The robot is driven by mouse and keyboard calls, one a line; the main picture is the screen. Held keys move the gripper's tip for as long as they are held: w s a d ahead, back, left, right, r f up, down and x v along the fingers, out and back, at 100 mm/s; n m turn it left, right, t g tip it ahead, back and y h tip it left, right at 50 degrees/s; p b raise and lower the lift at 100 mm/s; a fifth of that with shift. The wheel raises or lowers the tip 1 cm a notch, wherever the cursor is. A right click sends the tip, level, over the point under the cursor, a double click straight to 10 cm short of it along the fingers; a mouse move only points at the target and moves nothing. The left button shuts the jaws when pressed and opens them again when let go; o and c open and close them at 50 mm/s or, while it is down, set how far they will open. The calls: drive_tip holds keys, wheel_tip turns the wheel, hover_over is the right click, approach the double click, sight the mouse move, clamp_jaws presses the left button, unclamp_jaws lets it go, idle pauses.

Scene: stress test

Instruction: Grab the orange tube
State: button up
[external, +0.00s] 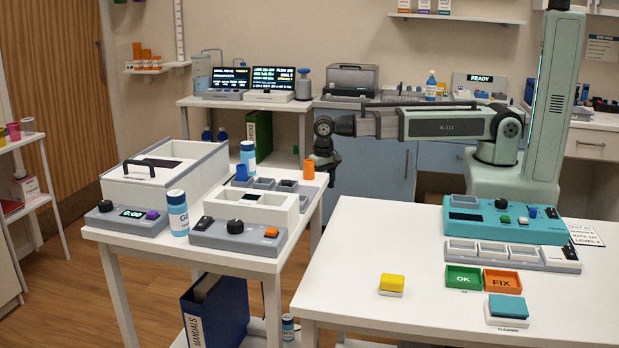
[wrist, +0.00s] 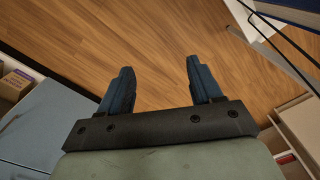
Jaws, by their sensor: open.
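The orange tube (external: 308,169) is a short upright cylinder at the back right corner of the white left table (external: 160,246) in the external view. My gripper (external: 330,170) hangs from the arm's end close to the right of the tube in that picture; I cannot tell the gap in depth. In the wrist view my gripper (wrist: 159,66) is open, its two dark blue fingers wide apart with only wooden floor between them. The orange tube does not show in the wrist view.
A white open box (external: 258,208) is in front. The right table (external: 370,240) is apart, across a gap of floor.

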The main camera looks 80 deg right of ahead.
drive_tip(key=w+a+r+m, duration=0.2)
drive_tip(key=a+r+m, duration=0.3)
drive_tip(key=a+r, duration=0.8)
wheel_tip(320, 180, up, 15)
drive_tip(key=m, duration=0.6)
hover_over(309, 164)
drive_tip(key=d, duration=0.2)
wheel_tip(309, 164, down, 8)
drive_tip(key=shift+s+r, duration=0.1)
drive_tip(key=shift+r, duration=0.1)
drive_tip(key=shift+w+a+f, duration=0.15)
drive_tip(key=shift+f, duration=1.3)
drive_tip(key=shift+w+a+f, duration=0.15)
drive_tip(key=shift+f, duration=1.25)
drive_tip(key=c, duration=1.1)
drive_tip(key=shift+r, duration=0.15)
